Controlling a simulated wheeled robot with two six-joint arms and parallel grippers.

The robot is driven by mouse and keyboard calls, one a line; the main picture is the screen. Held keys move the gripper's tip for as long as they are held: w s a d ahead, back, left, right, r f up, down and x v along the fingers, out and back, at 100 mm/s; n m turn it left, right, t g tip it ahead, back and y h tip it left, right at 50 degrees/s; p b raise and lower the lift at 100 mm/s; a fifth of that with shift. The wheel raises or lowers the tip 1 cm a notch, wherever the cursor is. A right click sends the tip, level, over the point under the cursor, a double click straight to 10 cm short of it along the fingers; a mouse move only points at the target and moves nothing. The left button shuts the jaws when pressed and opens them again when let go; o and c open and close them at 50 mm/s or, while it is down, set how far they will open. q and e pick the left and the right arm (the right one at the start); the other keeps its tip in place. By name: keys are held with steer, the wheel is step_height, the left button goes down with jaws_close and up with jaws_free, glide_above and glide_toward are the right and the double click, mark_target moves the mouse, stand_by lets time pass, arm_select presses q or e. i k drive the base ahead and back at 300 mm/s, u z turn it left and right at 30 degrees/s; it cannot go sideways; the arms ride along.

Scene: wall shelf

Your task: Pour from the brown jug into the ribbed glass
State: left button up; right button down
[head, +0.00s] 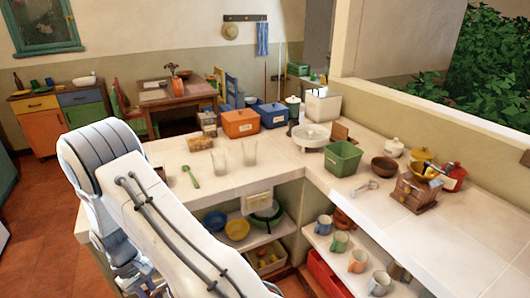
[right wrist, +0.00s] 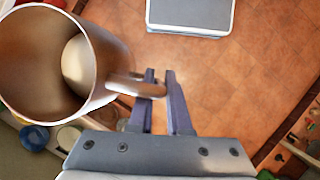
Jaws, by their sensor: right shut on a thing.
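In the right wrist view my right gripper (right wrist: 162,78) is shut on the handle of the brown jug (right wrist: 112,50). The jug is at the left of that view with its open mouth toward the camera; a pale rounded patch shows inside, and I cannot tell if it is liquid. Tiled floor lies beyond the jug. In the head view two clear glasses stand upright on the counter, a left glass (head: 219,161) and a right glass (head: 249,153); they are too small to tell which is ribbed. The jug is not visible there. My left gripper is not in view.
A green spoon (head: 191,176) lies left of the glasses on the counter (head: 225,187). A brown box (head: 199,144) stands behind them. Bowls and mugs fill the shelves below.

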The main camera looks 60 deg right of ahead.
mark_target(250, 153)
steer(key=k, duration=0.95)
steer(key=z, duration=0.9)
steer(key=i, duration=1.5)
steer(key=z, duration=0.05)
